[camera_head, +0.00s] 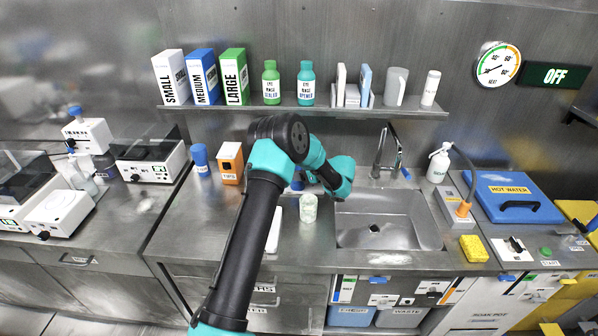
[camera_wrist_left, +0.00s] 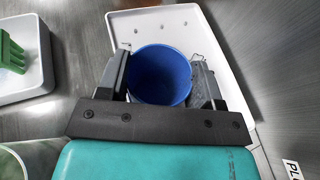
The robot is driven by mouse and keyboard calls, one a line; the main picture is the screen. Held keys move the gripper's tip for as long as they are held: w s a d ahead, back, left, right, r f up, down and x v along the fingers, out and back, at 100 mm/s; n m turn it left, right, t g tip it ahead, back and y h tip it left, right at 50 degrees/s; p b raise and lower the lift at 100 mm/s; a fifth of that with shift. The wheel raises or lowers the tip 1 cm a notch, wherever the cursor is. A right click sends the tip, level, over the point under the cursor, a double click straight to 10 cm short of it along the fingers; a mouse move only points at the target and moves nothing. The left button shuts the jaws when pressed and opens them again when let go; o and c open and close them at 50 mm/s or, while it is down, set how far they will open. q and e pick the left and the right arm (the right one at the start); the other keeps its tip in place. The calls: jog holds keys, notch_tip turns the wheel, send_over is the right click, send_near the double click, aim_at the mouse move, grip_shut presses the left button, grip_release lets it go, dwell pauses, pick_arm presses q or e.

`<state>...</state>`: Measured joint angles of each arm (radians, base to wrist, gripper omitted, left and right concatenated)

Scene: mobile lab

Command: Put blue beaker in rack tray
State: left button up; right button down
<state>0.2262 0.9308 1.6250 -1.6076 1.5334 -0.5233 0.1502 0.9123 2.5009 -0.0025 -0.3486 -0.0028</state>
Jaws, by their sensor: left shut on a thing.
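The blue beaker (camera_wrist_left: 160,75) is between the two fingers of my left gripper (camera_wrist_left: 162,82), which is shut on it. Its open mouth faces the wrist camera. A white tray (camera_wrist_left: 130,30) with a bit of thin wire rack showing lies beneath and beyond the beaker; I cannot tell whether the beaker touches it. In the head view only a bit of the blue beaker (camera_head: 298,185) shows beside my left gripper (camera_head: 312,180), and my arm hides most of the tray area. My right gripper is not in view.
A glass with pale contents (camera_head: 308,207) stands close by on the counter.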

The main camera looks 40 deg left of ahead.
pick_arm(q)
jog(key=o, duration=0.9)
jog(key=shift+f, duration=0.15)
jog(key=shift+w+d+r, duration=0.1)
jog(key=shift+d+r, duration=0.1)
jog(key=shift+r, duration=0.05)
jog(key=v, duration=1.1)
jog(key=shift+d+r, duration=0.15)
jog(key=shift+d, duration=0.1)
